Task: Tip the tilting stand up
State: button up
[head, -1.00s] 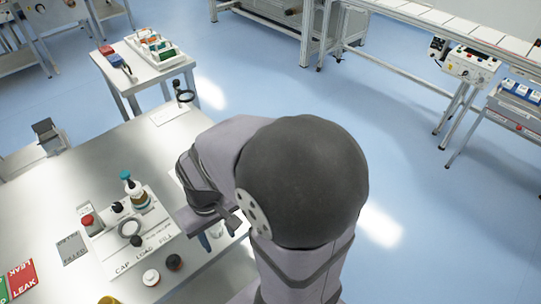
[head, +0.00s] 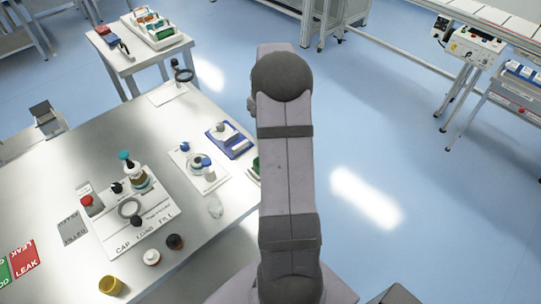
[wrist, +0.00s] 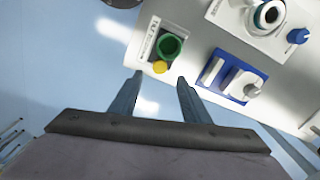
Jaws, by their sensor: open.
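In the wrist view, a green round holder (wrist: 170,46) with a dark opening sits on a white labelled plate (wrist: 147,38) near the table's edge. A yellow round piece (wrist: 159,67) is beside it. This may be the tilting stand, but I cannot tell for sure; the lettering is too small to read. In the head view only a dark green bit (head: 256,168) shows beside my arm. My gripper (wrist: 160,78) is open and empty, its fingertips just short of the yellow piece in the picture. My arm hides the gripper in the head view.
A blue tray (head: 238,151) with white and grey parts lies close to the green holder. A white plate (head: 187,175) with a round fitting and blue knob is beside it. The CAP LOAD FILL board (head: 165,211) is further left. Open floor lies right of the table.

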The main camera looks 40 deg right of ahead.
jog(key=shift+d+f+p, duration=0.1)
jog(key=shift+f+p, duration=1.15)
jog(key=shift+f, duration=2.45)
jog(key=shift+c, duration=0.3)
grip_shut()
